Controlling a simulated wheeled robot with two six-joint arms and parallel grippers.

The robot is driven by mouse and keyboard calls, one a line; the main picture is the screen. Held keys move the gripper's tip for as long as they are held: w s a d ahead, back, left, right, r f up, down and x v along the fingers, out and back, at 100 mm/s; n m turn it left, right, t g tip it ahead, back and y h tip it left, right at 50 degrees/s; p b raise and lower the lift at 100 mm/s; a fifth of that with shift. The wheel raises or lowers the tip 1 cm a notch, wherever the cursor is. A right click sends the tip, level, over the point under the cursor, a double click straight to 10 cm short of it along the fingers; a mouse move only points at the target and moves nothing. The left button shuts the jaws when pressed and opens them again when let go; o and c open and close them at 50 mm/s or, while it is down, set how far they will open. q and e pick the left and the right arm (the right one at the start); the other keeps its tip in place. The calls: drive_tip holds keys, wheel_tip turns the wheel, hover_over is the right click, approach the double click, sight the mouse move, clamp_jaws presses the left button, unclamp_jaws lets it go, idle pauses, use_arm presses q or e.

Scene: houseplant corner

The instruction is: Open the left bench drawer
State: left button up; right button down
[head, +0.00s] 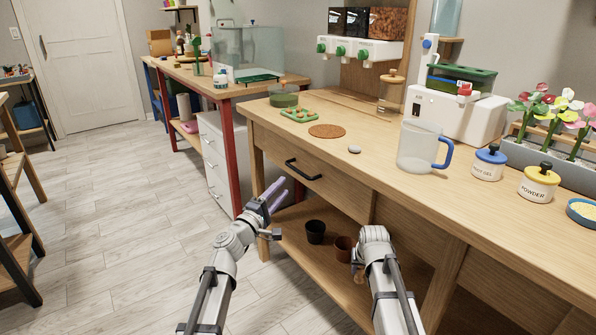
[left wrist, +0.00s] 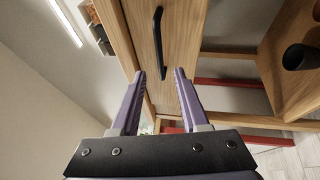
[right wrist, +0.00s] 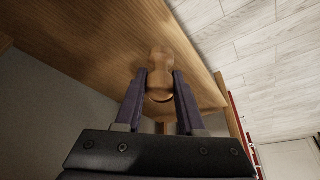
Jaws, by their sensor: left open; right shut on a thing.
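The left bench drawer (head: 335,192) is shut, its wooden front flush with the bench. Its black bar handle (head: 303,171) is clear in the head view and also shows in the left wrist view (left wrist: 158,38). My left gripper (head: 274,194) is open and empty, in front of the bench, below and left of the handle. In the left wrist view the handle lies beyond the fingertips, not between them. My right gripper (right wrist: 160,78) is shut on a turned wooden piece (right wrist: 160,57), low in front of the bench. The head view mostly hides its fingers behind my wrist.
The bench top (head: 385,185) holds a clear jug (head: 416,147), a cork mat (head: 327,131), a green tray (head: 299,115) and labelled jars. Dark pots (head: 315,232) stand on the lower shelf (head: 290,218). The floor (head: 110,210) left of the bench is clear.

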sight(297, 171)
use_arm(q)
drive_tip(key=p+x, duration=0.1)
drive_tip(key=x, duration=0.8)
drive_tip(key=shift+w+d, duration=0.2)
drive_tip(key=shift+w, duration=0.15)
drive_tip(key=shift+c, duration=0.2)
clamp_jaws()
idle(0.8)
